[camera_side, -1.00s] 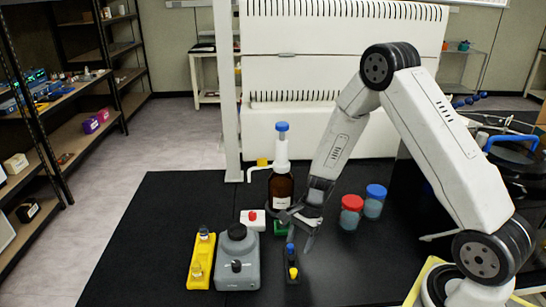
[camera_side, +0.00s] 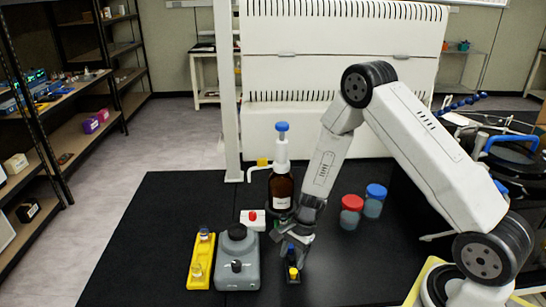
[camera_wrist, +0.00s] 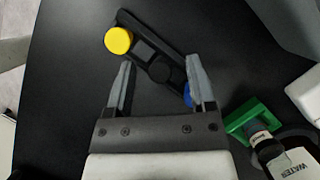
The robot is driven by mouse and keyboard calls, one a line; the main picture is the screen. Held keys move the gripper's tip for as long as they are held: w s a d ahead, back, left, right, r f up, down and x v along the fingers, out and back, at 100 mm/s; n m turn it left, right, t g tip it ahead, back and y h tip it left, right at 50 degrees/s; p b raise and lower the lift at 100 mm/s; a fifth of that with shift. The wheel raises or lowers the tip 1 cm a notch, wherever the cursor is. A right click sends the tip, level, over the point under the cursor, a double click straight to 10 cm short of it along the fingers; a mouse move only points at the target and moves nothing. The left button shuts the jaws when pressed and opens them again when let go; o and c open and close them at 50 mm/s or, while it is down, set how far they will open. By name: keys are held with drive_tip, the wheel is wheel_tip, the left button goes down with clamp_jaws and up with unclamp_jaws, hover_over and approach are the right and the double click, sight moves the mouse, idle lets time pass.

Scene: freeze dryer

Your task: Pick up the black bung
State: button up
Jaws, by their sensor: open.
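A small black holder (camera_wrist: 170,48) lies on the black bench, with a yellow bung (camera_wrist: 118,40) at one end and a blue bung (camera_wrist: 188,95) at the other. A round black piece between them, which looks like the black bung (camera_wrist: 160,71), is hard to tell from the holder. My gripper (camera_wrist: 160,60) is open and empty, its fingers either side of the holder's middle in the wrist view, with the black bung between them. In the side view my gripper (camera_side: 296,247) is just above the holder (camera_side: 292,281) and hides the black bung. The yellow bung (camera_side: 293,273) shows in front.
A brown bottle (camera_side: 281,190) stands behind my gripper, beside a green block (camera_wrist: 240,115). Red-capped (camera_side: 351,215) and blue-capped jars (camera_side: 375,205) stand to the right. A grey device (camera_side: 237,262) and yellow holder (camera_side: 199,265) are left. The bench front is clear.

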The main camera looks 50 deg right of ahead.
idle(0.3)
clamp_jaws()
drive_tip(key=shift+r, duration=0.2)
drive_tip(key=shift+r, duration=0.9)
drive_tip(key=s+r, duration=1)
drive_tip(key=s, duration=0.4)
drive_tip(key=shift+a+r, duration=0.25)
drive_tip(key=shift+r, duration=0.15)
drive_tip(key=shift+w, duration=0.1)
